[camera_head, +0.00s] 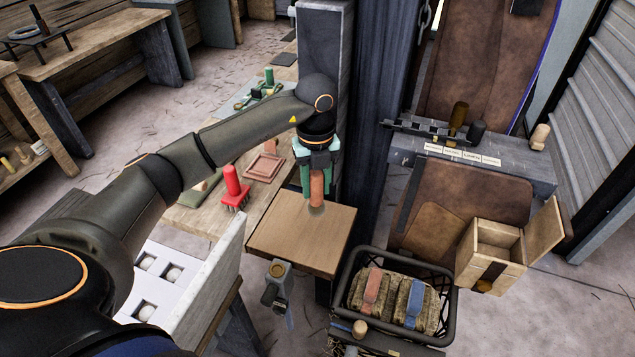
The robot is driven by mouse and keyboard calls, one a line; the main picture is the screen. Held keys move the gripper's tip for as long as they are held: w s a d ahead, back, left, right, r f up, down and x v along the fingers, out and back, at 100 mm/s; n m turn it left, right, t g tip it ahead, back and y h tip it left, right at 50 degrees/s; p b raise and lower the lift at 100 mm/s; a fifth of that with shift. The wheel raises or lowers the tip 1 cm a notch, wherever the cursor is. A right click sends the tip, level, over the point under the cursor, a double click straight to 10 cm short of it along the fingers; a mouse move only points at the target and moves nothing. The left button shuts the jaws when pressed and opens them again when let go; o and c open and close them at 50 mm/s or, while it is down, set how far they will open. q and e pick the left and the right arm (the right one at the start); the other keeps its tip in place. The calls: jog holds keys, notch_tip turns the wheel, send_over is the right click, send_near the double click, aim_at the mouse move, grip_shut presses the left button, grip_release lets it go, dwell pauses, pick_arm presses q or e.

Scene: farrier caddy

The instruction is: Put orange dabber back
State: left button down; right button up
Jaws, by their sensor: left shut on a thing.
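My left gripper (316,175) points down, shut on the orange dabber (317,189). The dabber is upright, with a grey round lower end, over the back part of a small square wooden board (300,236). I cannot tell whether its lower end touches the board. My right gripper does not show in the head view.
A red-handled brush (233,187) stands on the bench left of the board. A dark post (325,50) rises close behind the gripper. A black crate (395,295) with strapped bundles and an open wooden box (490,258) are at right.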

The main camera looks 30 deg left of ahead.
aim_at(316, 173)
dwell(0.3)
pick_arm(q)
jog(key=shift+f+b, duration=1.95)
jog(key=shift+f, duration=1.05)
jog(key=shift+f+b, duration=0.4)
jog(key=shift+f, duration=0.15)
jog(key=shift+c, duration=2.1)
grip_release()
jog(key=shift+r, duration=0.1)
notch_tip(316, 173, up, 12)
jog(key=shift+r, duration=0.2)
